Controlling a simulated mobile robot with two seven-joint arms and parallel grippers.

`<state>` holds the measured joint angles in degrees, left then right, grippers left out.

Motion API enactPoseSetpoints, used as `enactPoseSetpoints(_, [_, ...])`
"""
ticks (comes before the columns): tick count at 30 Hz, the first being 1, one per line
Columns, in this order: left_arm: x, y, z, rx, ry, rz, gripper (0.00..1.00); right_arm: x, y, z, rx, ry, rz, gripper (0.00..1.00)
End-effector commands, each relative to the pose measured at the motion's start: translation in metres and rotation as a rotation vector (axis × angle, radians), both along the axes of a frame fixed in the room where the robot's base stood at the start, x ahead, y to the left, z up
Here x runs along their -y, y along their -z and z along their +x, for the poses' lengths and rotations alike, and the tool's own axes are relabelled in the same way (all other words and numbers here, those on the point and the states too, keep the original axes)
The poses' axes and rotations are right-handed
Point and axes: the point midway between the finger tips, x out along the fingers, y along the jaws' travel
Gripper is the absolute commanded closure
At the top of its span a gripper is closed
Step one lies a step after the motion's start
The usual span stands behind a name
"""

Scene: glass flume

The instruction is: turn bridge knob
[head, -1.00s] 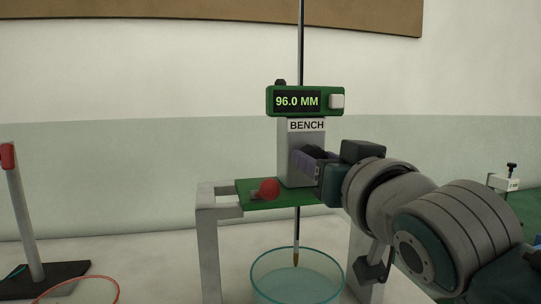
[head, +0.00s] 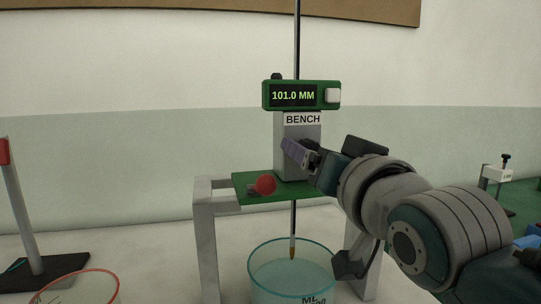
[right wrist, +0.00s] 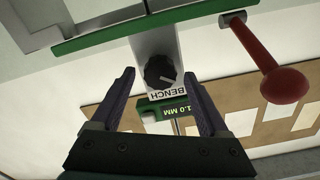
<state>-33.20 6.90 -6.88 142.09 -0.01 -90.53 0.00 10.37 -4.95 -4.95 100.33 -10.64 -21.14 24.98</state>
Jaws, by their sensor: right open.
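The black bridge knob (right wrist: 159,71) with a pale pointer line sits on the grey post (head: 283,135) labelled BENCH. In the right wrist view it lies between and just beyond the fingertips, with gaps at both sides. My right gripper (head: 300,154) is open in front of the post, and its fingers hide the knob in the head view. The fingers also show in the right wrist view (right wrist: 158,82). The green display (head: 293,96) above the post reads 101.0 MM. A thin rod (head: 294,225) runs down through the bridge, its tip inside the glass beaker's outline. My left gripper is out of view.
A red ball-ended handle (head: 265,185) sits on the green bridge plate (head: 290,197), left of the post. The glass beaker (head: 252,282) stands below. A red-topped stand (head: 22,220) and a red-rimmed vessel (head: 85,272) are at left.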

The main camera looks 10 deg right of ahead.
Motion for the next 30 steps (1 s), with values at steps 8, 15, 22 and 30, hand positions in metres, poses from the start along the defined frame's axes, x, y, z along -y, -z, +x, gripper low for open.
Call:
enactPoseSetpoints(8, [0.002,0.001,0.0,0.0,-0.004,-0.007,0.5,0.001,0.002,-0.036,-0.002,0.0,0.002,0.22])
enactPoseSetpoints(15, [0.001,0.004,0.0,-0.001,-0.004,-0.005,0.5,0.002,0.002,-0.08,-0.002,-0.001,0.001,0.22])
enactPoseSetpoints(22, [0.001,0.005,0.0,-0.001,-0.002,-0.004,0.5,0.003,0.001,-0.098,-0.001,0.0,0.0,0.22])
enactPoseSetpoints(30, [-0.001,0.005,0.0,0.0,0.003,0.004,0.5,0.003,0.0,-0.099,0.0,0.0,0.0,0.22])
